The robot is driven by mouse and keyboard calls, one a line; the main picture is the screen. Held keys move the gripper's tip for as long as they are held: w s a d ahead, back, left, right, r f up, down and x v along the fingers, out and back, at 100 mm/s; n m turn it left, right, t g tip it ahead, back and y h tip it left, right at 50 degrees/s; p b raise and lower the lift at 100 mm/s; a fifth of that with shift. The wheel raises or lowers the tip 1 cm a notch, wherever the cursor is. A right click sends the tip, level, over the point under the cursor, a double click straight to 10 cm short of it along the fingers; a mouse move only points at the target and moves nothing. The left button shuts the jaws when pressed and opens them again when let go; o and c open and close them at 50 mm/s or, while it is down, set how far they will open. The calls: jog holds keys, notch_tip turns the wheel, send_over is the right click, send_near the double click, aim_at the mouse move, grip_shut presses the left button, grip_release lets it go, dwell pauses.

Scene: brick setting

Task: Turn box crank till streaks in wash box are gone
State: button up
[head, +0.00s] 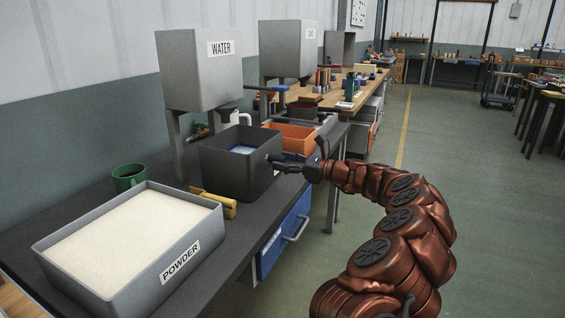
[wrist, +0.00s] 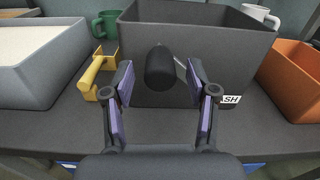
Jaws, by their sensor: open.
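The dark grey wash box (head: 222,172) stands on the bench below the water tank. Some pale blue and white liquid (head: 243,149) shows inside it; I cannot make out streaks at this size. In the wrist view the wash box (wrist: 200,32) fills the upper middle, with part of a white label at its lower right. The black crank handle (wrist: 160,68) sticks out from its front wall towards me. My gripper (wrist: 160,88) is open, with its two purple-padded fingers on either side of the handle. It also shows in the head view (head: 290,164), at the box's right side.
The powder tray (head: 208,210), a yellow-handled tool (head: 220,203) and a green mug (head: 128,177) are left of the box. An orange bin (head: 292,138) stands close on its right. The water tank (head: 200,75) is above and behind. A blue drawer (head: 283,235) is below.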

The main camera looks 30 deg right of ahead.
jog(key=shift+w+a, duration=0.15)
jog(key=shift+w, duration=0.15)
jog(key=shift+c, duration=0.3)
grip_shut()
